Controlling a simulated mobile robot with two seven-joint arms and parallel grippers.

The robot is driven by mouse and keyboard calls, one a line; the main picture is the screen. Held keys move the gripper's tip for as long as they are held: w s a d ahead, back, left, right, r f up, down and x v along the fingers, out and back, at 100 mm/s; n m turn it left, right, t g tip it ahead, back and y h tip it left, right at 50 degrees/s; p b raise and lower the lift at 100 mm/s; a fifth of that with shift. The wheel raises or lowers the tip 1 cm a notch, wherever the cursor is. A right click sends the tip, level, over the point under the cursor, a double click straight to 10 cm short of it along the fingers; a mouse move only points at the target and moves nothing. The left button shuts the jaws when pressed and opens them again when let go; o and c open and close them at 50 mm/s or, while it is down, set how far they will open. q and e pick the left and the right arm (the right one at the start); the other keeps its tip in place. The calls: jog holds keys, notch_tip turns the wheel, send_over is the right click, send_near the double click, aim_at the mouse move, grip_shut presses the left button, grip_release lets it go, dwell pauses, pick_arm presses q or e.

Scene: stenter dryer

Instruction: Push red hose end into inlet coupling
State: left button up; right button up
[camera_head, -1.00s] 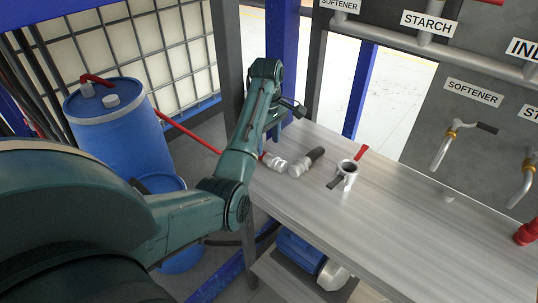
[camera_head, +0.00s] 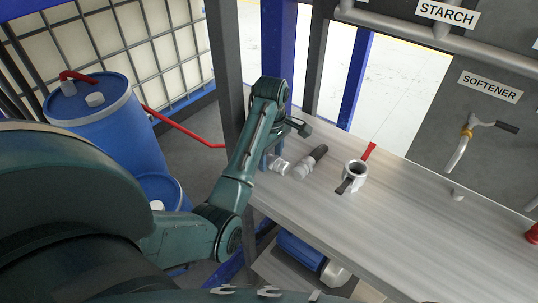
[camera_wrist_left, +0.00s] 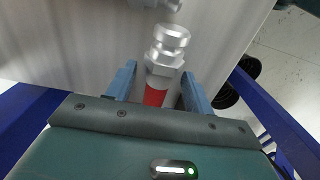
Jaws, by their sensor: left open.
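The red hose (camera_head: 180,127) runs from the blue drum and passes behind my left arm. Its silver metal end (camera_head: 279,165) lies at the left end of the grey bench. In the left wrist view, the hose end (camera_wrist_left: 166,55) points away from me, with the red hose (camera_wrist_left: 155,97) behind it. My left gripper (camera_wrist_left: 158,82) is open, with one finger on each side of the hose end. In the head view, the left gripper (camera_head: 268,158) is low at the bench. The silver inlet coupling (camera_head: 304,168), with a dark grip, lies just right of the hose end, apart from it. My right gripper is out of view.
A silver valve cup (camera_head: 354,174) with a red lever stands right of the coupling on the bench (camera_head: 410,220). Blue drums (camera_head: 110,120) stand left. Grey and blue posts rise behind my left arm. The bench's middle is mostly clear.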

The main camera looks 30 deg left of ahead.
pick_arm(q)
jog(key=shift+d, duration=0.1)
jog(key=shift+c, duration=0.2)
jog(key=c, duration=0.7)
jog(key=shift+c, duration=0.5)
